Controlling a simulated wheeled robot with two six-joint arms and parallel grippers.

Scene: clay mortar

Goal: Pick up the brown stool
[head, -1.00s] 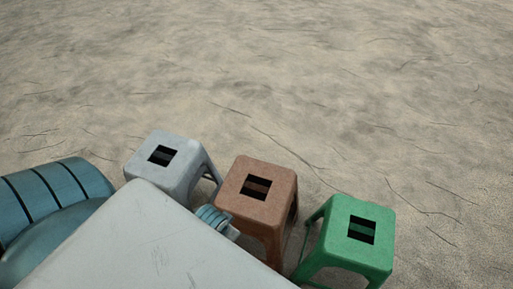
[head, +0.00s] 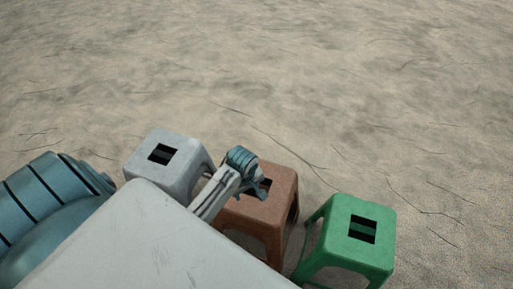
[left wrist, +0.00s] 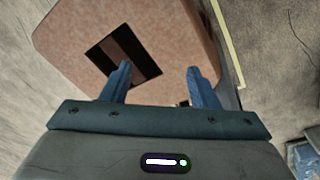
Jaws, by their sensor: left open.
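The brown stool (head: 280,190) stands upright between a grey stool and a green stool in the head view. Its square top has a dark slot in the middle. My left gripper (head: 262,193) is over this top, near the slot, and hides part of it. In the left wrist view, the brown stool's top (left wrist: 180,35) fills the upper middle. The two blue fingers of my left gripper (left wrist: 160,82) are apart, with nothing between them. One fingertip lies over the slot's lower edge, the other near the top's right edge. I cannot tell whether they touch it. My right gripper is not in view.
The grey stool (head: 185,150) stands close on the left of the brown one. The green stool (head: 345,250) stands on the right, slightly nearer. The pale cracked ground (head: 380,90) beyond the stools is clear. My own white body covers the bottom left.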

